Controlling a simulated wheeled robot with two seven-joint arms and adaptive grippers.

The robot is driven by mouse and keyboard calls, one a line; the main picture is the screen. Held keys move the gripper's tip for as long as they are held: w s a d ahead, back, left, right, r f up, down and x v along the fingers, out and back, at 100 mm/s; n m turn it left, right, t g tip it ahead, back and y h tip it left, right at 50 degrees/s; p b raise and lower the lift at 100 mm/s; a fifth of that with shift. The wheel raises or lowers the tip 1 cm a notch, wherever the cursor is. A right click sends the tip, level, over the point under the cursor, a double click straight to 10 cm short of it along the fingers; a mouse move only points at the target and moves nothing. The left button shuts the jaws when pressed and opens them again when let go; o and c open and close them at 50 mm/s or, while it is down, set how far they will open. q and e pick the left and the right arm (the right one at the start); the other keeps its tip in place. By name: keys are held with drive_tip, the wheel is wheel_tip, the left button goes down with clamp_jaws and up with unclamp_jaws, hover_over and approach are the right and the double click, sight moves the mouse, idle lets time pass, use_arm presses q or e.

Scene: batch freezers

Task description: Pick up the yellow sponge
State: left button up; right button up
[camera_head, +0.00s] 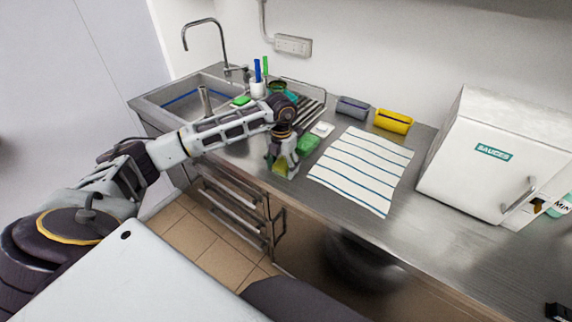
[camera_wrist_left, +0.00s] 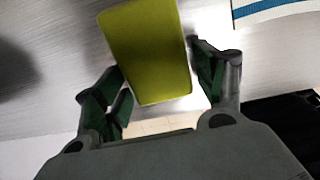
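The yellow sponge (camera_wrist_left: 150,50) lies on the steel counter near its front edge. In the head view only a small part of the sponge (camera_head: 280,169) shows between my left gripper's fingers. My left gripper (camera_head: 284,164) points down at the counter, with one finger on each side of the sponge. In the left wrist view the fingers of the gripper (camera_wrist_left: 160,75) are spread, with a narrow gap at the right finger; contact at the left finger is unclear. My right gripper is not in view.
A green sponge (camera_head: 308,144) lies just behind my left gripper. A striped towel (camera_head: 362,168) covers the counter to the right. A grey holder (camera_head: 352,107) and a yellow holder (camera_head: 394,121) stand at the wall. A white sauces cabinet (camera_head: 496,150) is at the right, the sink (camera_head: 180,97) at the left.

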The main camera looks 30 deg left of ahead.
sight(282, 164)
use_arm(q)
drive_tip(key=c, duration=0.5)
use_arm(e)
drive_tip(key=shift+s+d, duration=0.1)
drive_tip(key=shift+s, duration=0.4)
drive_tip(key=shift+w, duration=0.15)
use_arm(q)
drive_tip(key=shift+r, duration=0.75)
wheel_tip(282, 164, up, 7)
drive_tip(key=shift+f+b, duration=0.1)
drive_tip(key=shift+b, duration=0.25)
drive_tip(key=shift+r, duration=0.9)
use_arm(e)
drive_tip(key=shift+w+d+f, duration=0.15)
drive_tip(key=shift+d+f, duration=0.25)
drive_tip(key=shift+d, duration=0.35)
